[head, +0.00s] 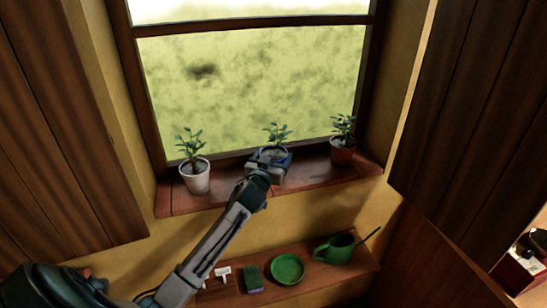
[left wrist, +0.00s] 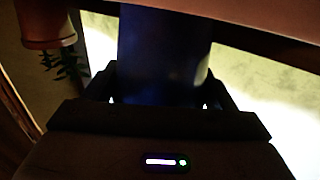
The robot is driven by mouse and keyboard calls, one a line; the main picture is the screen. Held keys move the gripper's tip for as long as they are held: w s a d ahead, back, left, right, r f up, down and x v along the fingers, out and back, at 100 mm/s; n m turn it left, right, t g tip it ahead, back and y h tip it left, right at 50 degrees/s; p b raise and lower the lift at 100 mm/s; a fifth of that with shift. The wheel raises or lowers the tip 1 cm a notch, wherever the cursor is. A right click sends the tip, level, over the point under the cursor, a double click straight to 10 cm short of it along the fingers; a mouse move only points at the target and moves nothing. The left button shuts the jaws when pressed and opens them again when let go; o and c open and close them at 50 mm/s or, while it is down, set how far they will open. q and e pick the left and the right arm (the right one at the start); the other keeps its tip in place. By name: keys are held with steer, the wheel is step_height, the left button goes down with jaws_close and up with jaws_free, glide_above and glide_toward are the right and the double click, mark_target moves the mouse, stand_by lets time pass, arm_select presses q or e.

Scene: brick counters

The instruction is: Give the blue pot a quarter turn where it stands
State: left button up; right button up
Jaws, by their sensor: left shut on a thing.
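The blue pot (head: 287,160) with a green plant (head: 278,134) stands on the window sill between two other pots. My left gripper (head: 268,160) is at the pot's front and covers most of it in the head view. In the left wrist view the dark blue pot (left wrist: 163,60) fills the space between the two fingers of the left gripper (left wrist: 158,95), which are shut on it. That view is dark and shows the pot upside down. My right gripper is in neither view.
A white pot (head: 196,178) stands left on the sill (head: 225,195), and a red-brown pot (head: 342,152) stands right. The shelf (head: 330,272) below holds a squeegee (head: 222,273), a green sponge (head: 252,281), a green saucer (head: 287,269) and a green watering can (head: 338,249). Wooden shutters flank the window.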

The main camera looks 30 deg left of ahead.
arm_select(q)
steer(key=o, duration=1.5)
steer(key=shift+r, duration=0.1)
steer(key=shift+s, duration=0.1)
steer(key=shift+s+d, duration=0.1)
steer(key=shift+s, duration=0.05)
steer(key=b+v, duration=0.4)
steer(key=v, duration=0.6)
steer(key=shift+s, duration=0.2)
